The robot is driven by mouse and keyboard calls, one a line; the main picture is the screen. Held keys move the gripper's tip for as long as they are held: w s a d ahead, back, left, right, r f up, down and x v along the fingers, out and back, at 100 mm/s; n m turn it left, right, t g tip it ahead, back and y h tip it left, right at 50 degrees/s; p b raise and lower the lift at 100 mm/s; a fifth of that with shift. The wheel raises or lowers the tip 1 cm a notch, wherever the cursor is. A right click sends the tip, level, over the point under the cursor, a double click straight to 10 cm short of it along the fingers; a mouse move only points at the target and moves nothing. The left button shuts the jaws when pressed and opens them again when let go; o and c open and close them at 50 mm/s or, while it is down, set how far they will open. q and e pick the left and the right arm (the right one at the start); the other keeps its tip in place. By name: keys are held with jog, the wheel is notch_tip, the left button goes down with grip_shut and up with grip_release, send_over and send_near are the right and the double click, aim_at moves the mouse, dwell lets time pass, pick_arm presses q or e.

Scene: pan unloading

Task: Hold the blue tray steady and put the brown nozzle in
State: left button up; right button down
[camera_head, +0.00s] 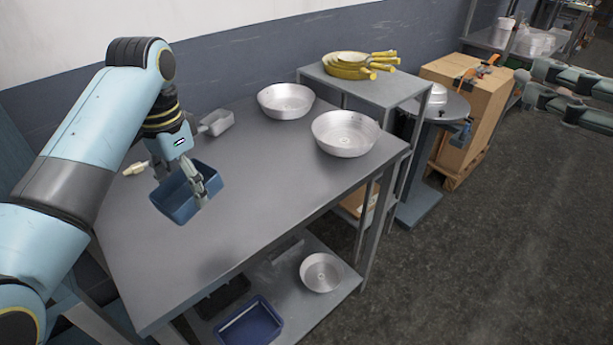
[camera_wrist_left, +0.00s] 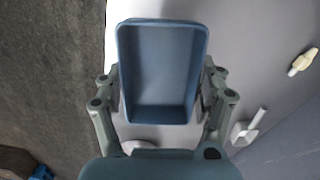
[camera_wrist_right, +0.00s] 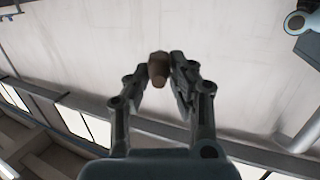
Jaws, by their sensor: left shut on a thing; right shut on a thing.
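The blue tray (camera_head: 172,207) is at the left part of the grey table. My left gripper (camera_head: 197,186) is shut on it. The left wrist view shows the tray (camera_wrist_left: 160,75) empty, with the left gripper's fingers (camera_wrist_left: 161,90) at its two sides. I cannot tell whether its base touches the table. My right gripper (camera_head: 533,85) is at the far right of the head view, far from the tray. In the right wrist view the right gripper (camera_wrist_right: 160,72) is shut on the brown nozzle (camera_wrist_right: 158,66) at its fingertips. The nozzle is not clear in the head view.
A cream nozzle (camera_head: 135,168) and a small metal scoop (camera_head: 217,122) lie near the tray on the table (camera_head: 262,190). Two metal pans (camera_head: 285,100) stand at the table's back. The table's front middle is clear. A side stand (camera_head: 375,85) holds yellow-handled pans (camera_head: 348,66).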

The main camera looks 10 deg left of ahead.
aim_at(207, 237)
pick_arm(q)
jog(key=f, duration=1.1)
jog(key=shift+w+d+f, duration=0.2)
jog(key=shift+d+f, duration=0.1)
jog(key=shift+d, duration=0.05)
jog(key=shift+s+f, duration=0.15)
jog(key=shift+f, duration=0.1)
jog(key=o, duration=1.4)
jog(key=shift+r, duration=0.1)
jog(key=shift+a, duration=0.1)
